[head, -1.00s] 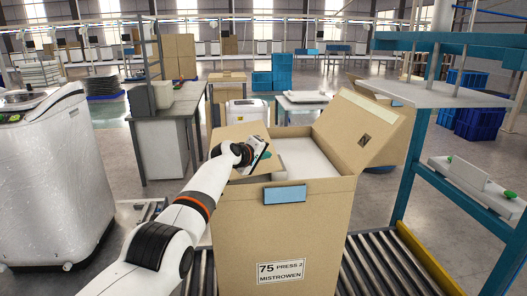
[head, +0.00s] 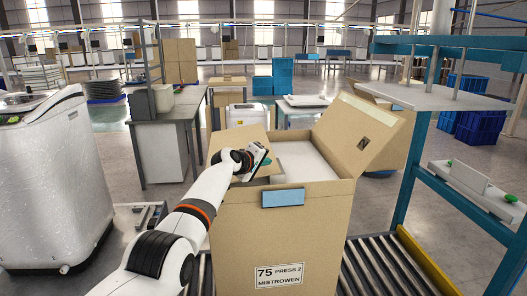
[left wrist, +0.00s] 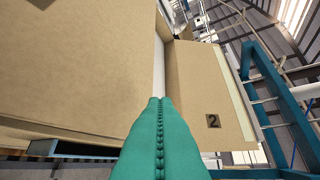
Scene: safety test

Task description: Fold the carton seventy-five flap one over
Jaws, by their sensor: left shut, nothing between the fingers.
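The carton seventy-five (head: 235,235) stands upright on a roller conveyor, its front label reading "75 PRESS 2 MISTROWEN". Its left flap (head: 238,139) stands up at the left of the opening. Its right flap (head: 350,137) leans up and outward; in the left wrist view this flap (left wrist: 203,85) carries a "2". A large cardboard panel (left wrist: 80,65) fills that view's left, with a dark mark cut off at the top. My left gripper (head: 264,162) is at the left flap, on the opening side; its green fingers (left wrist: 158,101) are shut and empty. Contact is unclear. My right gripper is out of view.
A white block (head: 305,161) lies inside the carton. A blue panel (head: 283,197) is on the front rim. A blue-framed rack (head: 418,150) stands close on the right, a white machine (head: 45,190) on the left. The conveyor (head: 365,270) runs beneath.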

